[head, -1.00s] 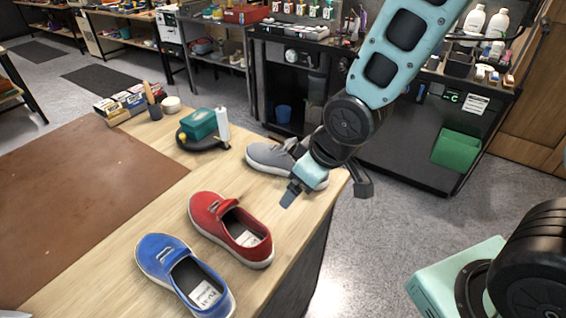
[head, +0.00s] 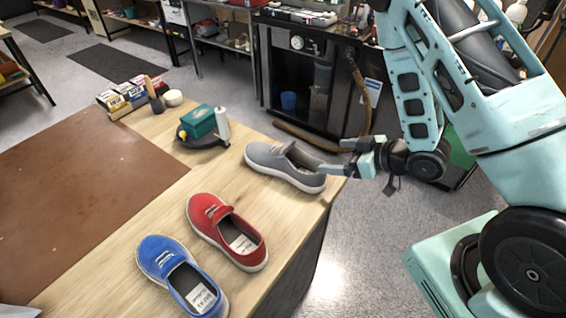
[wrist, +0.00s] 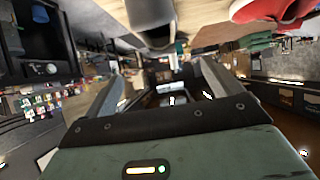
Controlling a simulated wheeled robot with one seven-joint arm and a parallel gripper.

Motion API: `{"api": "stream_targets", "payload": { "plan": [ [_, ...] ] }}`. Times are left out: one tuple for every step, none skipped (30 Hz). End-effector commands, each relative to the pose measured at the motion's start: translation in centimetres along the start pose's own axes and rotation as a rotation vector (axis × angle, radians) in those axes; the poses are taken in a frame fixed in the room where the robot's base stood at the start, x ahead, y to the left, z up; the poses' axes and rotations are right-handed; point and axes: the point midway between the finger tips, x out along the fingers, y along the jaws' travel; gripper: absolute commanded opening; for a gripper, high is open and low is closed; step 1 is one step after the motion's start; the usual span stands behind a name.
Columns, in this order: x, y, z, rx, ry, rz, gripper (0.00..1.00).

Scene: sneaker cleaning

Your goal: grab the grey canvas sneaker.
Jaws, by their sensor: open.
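The grey canvas sneaker (head: 280,163) lies upright at the right edge of the wooden workbench in the head view, its heel end toward me. My gripper (head: 334,158) is at the heel end of the sneaker, with its fingers spread and pointing left toward it. One finger overlaps the heel in the picture; I cannot tell whether they touch. In the wrist view my open fingers (wrist: 158,85) have nothing between them. A blurred grey form, likely the sneaker (wrist: 151,13), is at the top edge there, cut off.
A red sneaker (head: 217,222) and a blue sneaker (head: 165,258) lie nearer on the workbench. A brown mat (head: 70,190) covers the left.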

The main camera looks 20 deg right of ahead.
Motion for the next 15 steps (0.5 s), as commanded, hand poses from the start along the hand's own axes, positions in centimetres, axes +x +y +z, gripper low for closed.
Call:
{"api": "stream_targets", "payload": {
  "plan": [
    [0.8, 0.0, 0.4, -0.004, 0.004, -0.001, 0.91],
    [1.2, 0.0, 0.5, -0.004, 0.004, -0.001, 0.91],
    [1.7, 0.0, 0.5, -0.006, 0.004, -0.001, 0.91],
    [2.1, 0.0, 0.5, -0.005, 0.005, -0.001, 0.91],
    [2.5, 0.0, 0.5, -0.005, 0.005, 0.000, 0.91],
    [2.6, 0.0, 0.5, -0.005, 0.004, 0.000, 0.91],
    [2.8, 0.0, 0.5, -0.005, 0.004, 0.000, 0.91],
    [2.9, 0.1, 0.5, -0.005, 0.004, 0.000, 0.91],
    [3.1, 0.1, 0.5, -0.006, 0.003, 0.000, 0.91],
    [3.3, 0.1, 0.5, -0.005, 0.004, 0.000, 0.91],
    [3.5, 0.1, 0.5, -0.005, 0.004, -0.001, 0.91],
    [3.6, 0.0, 0.5, -0.006, 0.002, -0.001, 0.91],
    [3.8, 0.1, 0.5, -0.006, 0.004, -0.001, 0.91],
    [3.9, 0.0, 0.5, -0.005, 0.003, 0.000, 0.91],
    [4.1, 0.0, 0.5, -0.005, 0.003, -0.001, 0.91]
  ]
}}
